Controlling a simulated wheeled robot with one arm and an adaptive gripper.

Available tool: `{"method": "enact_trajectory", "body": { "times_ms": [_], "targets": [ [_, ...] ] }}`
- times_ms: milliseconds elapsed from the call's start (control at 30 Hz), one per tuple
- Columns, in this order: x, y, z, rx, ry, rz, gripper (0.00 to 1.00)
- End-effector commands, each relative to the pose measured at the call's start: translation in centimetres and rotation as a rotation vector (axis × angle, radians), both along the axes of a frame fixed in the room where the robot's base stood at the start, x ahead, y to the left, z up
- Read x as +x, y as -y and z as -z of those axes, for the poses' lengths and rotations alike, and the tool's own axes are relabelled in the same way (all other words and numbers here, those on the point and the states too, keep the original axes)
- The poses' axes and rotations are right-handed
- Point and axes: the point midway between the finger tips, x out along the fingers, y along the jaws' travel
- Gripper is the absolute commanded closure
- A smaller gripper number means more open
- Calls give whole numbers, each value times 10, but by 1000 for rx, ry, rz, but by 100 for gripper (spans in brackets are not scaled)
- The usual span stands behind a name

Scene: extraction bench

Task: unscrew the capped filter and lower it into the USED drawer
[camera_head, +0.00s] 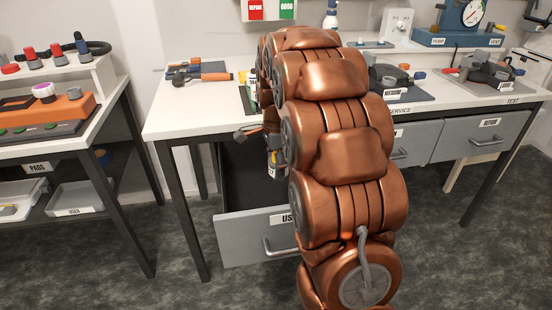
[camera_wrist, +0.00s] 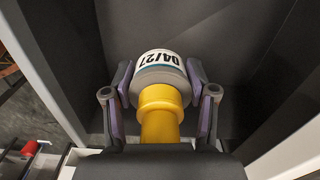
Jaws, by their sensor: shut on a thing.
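In the wrist view, my gripper (camera_wrist: 160,82) is shut on the filter (camera_wrist: 160,60), a pale cylinder with a teal band and a label reading 04/27. A yellow cap (camera_wrist: 160,98) covers its near end. Dark drawer walls and floor surround them in that view. In the head view, the USED drawer (camera_head: 250,252) is pulled out below the bench's left end, its label partly hidden by my arm. My gripper (camera_head: 274,158) is at the drawer's opening, mostly hidden by my arm. I cannot tell whether the filter touches the drawer floor.
The bench top (camera_head: 185,122) carries an orange-handled tool (camera_head: 203,77) at left. Closed drawers, one labelled REPAIR (camera_head: 487,135), are at right. A side table (camera_head: 60,150) with an orange device (camera_head: 65,110) and lower bins stands at left, with a gap between.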

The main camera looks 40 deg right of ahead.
Motion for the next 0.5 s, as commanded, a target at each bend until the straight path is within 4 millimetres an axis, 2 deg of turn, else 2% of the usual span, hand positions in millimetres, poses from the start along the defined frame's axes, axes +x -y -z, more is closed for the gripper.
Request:
{"method": "enact_trajectory", "body": {
  "times_ms": [500],
  "targets": [
    [0, 0, 51, 1, 1, 0, 85]
  ]
}}
